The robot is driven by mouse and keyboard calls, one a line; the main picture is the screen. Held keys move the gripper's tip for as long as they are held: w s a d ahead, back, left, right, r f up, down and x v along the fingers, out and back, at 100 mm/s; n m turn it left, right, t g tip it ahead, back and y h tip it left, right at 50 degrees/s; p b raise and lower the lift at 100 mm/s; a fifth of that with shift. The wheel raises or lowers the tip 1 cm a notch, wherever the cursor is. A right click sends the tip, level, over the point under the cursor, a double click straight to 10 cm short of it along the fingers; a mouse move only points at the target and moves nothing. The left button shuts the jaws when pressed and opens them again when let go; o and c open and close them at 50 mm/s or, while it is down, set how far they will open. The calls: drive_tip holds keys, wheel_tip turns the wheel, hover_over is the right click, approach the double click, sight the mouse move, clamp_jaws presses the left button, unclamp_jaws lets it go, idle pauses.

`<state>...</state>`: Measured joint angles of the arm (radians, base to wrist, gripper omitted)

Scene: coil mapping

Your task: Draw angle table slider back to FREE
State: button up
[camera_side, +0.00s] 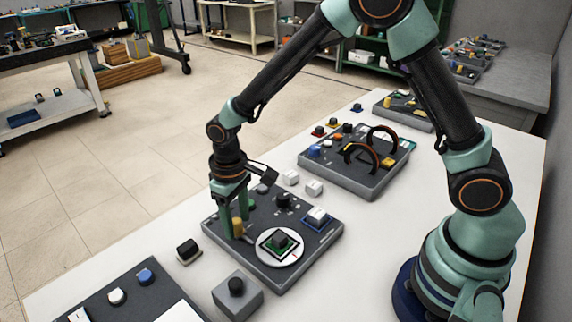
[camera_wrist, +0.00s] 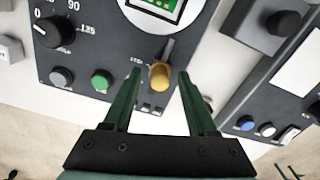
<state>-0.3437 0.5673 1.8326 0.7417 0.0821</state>
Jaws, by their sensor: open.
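A yellow slider knob (camera_wrist: 160,76) sits at one end of a slot in a dark panel (camera_side: 262,262); it also shows in the side view (camera_side: 237,226). My gripper (camera_wrist: 162,78) is open, with its two green fingers on either side of the knob and gaps visible between. In the side view my gripper (camera_side: 237,230) points down at the panel's left part. The small lettering beside the slot is too blurred to read surely. A round white table (camera_side: 292,259) with a green square and dark block is on the panel, partly cut off in the wrist view (camera_wrist: 180,8).
A dark dial (camera_wrist: 55,32), a grey button (camera_wrist: 62,76) and a green button (camera_wrist: 102,79) lie beside the slider. A grey box with a black knob (camera_side: 237,293) stands in front of the panel. Another panel with two arches (camera_side: 358,165) is behind.

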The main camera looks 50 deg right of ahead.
drive_tip(key=shift+f, duration=0.3)
clamp_jaws()
idle(1.3)
